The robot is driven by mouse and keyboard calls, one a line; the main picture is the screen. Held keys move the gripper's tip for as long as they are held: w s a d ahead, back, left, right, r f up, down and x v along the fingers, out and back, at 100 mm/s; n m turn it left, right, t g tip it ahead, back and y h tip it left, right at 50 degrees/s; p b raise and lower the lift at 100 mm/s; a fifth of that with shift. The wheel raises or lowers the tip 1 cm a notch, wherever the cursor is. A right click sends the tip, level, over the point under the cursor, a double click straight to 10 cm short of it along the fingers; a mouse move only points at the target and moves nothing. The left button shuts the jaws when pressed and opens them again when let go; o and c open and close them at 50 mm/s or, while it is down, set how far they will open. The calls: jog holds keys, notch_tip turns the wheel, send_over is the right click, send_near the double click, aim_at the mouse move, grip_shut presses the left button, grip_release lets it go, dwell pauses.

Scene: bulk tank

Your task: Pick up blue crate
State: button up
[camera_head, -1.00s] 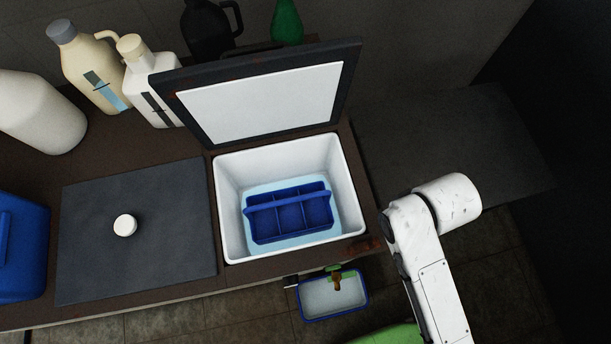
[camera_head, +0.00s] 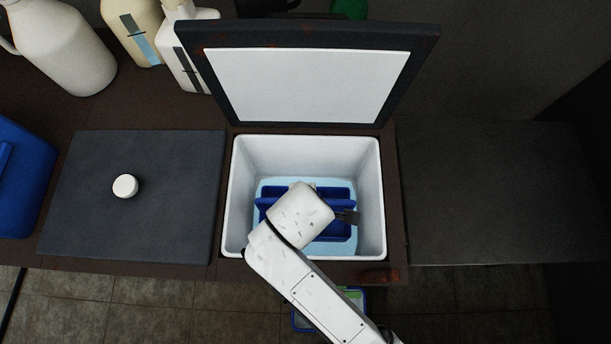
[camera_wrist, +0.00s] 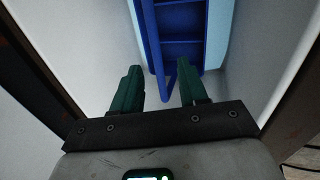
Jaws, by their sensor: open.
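The blue crate (camera_head: 264,204), a divided carrier with a bar handle, sits low inside the white-lined tank (camera_head: 375,200). In the head view my arm covers its middle. In the wrist view the crate (camera_wrist: 183,32) is at the top, with its handle bar (camera_wrist: 152,40) running down towards the gap between my fingers. My gripper (camera_wrist: 160,75) is open, with two green fingers apart and nothing held. Its fingers are over the tank; whether they touch the handle I cannot tell.
The raised lid (camera_head: 305,88) stands behind the tank opening. A closed dark lid (camera_head: 160,225) with a white knob (camera_head: 125,186) lies to the left. Jugs (camera_head: 65,50) and a blue container (camera_head: 25,180) stand further left. The tank's white walls surround the crate closely.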

jog(key=x, duration=0.6)
jog(key=b+x, duration=0.1)
jog(key=x, duration=0.2)
jog(key=shift+w+d, duration=0.2)
jog(key=shift+w, duration=0.2)
jog(key=shift+f, duration=0.3)
jog(key=shift+c, duration=0.4)
grip_shut()
dwell(1.1)
